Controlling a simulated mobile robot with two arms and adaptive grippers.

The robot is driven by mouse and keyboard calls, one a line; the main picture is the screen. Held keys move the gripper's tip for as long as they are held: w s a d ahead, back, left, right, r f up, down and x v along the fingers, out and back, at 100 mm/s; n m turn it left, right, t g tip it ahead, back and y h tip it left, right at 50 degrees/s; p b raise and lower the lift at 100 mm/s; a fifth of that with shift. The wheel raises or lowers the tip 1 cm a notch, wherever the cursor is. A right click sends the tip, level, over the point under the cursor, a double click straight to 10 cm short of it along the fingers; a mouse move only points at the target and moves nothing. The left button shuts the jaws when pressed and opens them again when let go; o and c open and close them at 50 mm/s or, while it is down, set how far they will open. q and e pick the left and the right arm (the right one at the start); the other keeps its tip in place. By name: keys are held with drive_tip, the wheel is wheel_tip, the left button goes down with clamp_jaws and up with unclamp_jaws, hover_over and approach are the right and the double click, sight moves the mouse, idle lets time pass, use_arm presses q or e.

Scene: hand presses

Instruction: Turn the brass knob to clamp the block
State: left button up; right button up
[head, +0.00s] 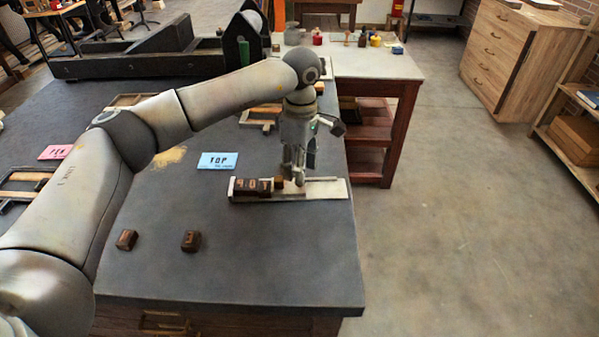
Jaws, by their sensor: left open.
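A pale flat tray (325,190) with a low rim lies near the right edge of the dark table. Several dark brown lettered blocks (248,186) stand in a row at its left end. A small lighter brown piece (279,183) sits at the right end of the row; I cannot tell whether it is the brass knob. My left gripper (297,180) points down over the tray, just right of this piece. Its fingers are open, and they partly hide the tray. I cannot tell whether they touch anything. My right gripper is not in view.
Two loose dark blocks, one (126,240) further left and one (190,241), lie on the front of the table (250,265). A blue card (217,161) and a pink card (56,152) lie behind. A second table (385,64) with small jars stands beyond. The front right tabletop is clear.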

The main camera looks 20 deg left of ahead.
use_arm(q)
wheel_tip(320, 180, up, 9)
idle(0.3)
drive_tip(key=shift+w+r, duration=0.1)
drive_tip(key=shift+r, duration=0.1)
